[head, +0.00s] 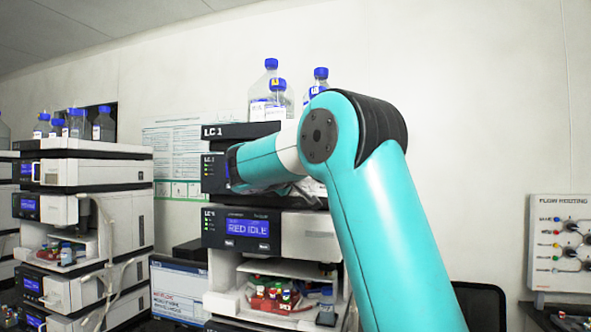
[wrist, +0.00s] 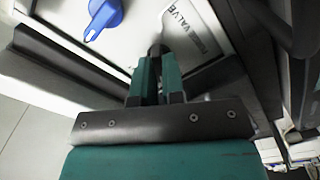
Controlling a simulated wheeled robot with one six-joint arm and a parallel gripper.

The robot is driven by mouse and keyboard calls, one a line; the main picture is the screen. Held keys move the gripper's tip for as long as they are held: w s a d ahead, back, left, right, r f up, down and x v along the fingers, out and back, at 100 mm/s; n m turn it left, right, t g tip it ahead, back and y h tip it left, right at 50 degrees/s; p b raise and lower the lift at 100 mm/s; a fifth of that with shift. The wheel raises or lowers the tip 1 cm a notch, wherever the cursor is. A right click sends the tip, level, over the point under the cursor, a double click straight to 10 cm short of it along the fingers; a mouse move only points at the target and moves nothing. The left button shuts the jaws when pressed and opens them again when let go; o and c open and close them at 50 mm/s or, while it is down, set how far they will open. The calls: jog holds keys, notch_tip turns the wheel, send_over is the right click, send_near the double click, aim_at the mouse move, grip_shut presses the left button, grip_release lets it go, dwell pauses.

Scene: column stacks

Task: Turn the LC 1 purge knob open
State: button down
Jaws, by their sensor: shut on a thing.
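The LC 1 stack (head: 240,131) stands mid-frame in the head view, its upper module front hidden behind my arm. In the wrist view my gripper (wrist: 158,62) is shut on a small dark knob (wrist: 157,48) on a pale panel, mostly hidden between the fingertips. A label (wrist: 183,30), partly readable as "VALVE", is beside it. A blue knob with a pointed end (wrist: 103,18) sits on the panel at upper left, apart from the fingers. In the head view the fingers are hidden by my arm.
Bottles with blue caps (head: 271,82) stand on top of the stack. A lower module display (head: 248,228) reads "RED IDLE". An open bay with vials (head: 272,293) lies below it. Another stack (head: 97,170) is at left, and a wall panel with knobs (head: 562,242) at right.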

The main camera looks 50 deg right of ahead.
jog(key=shift+f+n+p, duration=0.1)
jog(key=shift+n+p, duration=0.95)
jog(key=shift+n, duration=1.05)
jog(key=c, duration=1.2)
grip_release()
jog(key=shift+a, duration=0.1)
jog(key=b+v, duration=1.2)
jog(key=v, duration=0.5)
jog(key=shift+f, duration=0.1)
